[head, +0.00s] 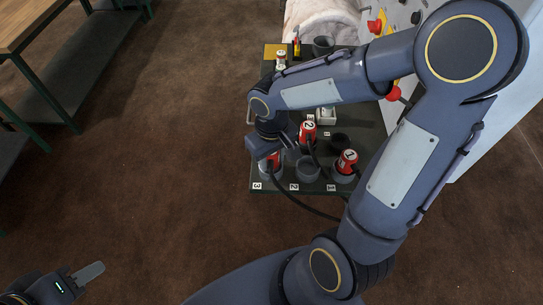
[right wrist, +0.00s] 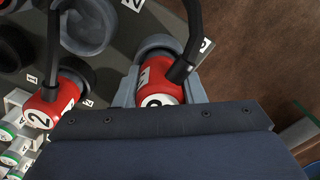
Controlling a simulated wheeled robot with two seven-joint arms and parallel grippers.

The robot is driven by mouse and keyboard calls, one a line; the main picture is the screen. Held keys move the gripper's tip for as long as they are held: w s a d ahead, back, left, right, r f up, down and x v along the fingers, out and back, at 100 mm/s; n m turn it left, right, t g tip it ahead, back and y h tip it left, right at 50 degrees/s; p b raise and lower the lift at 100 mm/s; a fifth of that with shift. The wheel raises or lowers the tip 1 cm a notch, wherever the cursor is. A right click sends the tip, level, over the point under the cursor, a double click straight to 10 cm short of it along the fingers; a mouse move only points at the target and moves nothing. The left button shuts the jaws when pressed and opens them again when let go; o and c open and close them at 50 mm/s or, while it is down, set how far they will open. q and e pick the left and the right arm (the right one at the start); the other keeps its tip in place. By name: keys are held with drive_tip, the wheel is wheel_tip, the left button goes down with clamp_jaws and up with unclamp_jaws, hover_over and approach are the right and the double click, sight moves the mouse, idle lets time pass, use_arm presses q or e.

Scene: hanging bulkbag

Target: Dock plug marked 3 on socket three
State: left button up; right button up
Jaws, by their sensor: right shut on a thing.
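My right gripper (head: 270,155) is shut on a red plug (head: 275,160) at the front left corner of the dark board. In the right wrist view the plug (right wrist: 158,78) sits between two grey fingers (right wrist: 160,92), its number mostly hidden and a black cable rising from it. A grey ring (right wrist: 163,45), apparently socket three, shows at the plug's far end; I cannot tell whether the plug is seated. The label 3 (head: 257,186) is on the board edge beside it. My left gripper (head: 88,274) is at the bottom left, far from the board; its opening is unclear.
Empty grey socket two (head: 308,169) is beside the held plug. Red plug 2 (head: 308,132) stands behind it, and red plug 1 (head: 347,161) is at socket one. Black cables cross the board.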

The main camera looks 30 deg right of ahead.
drive_tip(key=shift+f, duration=0.2)
drive_tip(key=shift+r, duration=0.15)
drive_tip(key=shift+r+p, duration=0.55)
drive_tip(key=shift+r, duration=0.15)
drive_tip(key=shift+f+b, duration=0.85)
idle(0.8)
drive_tip(key=shift+r, duration=0.1)
drive_tip(key=shift+r+p, duration=0.65)
drive_tip(key=shift+r, duration=0.1)
idle(0.7)
drive_tip(key=shift+f+b, duration=0.8)
drive_tip(key=o, duration=0.8)
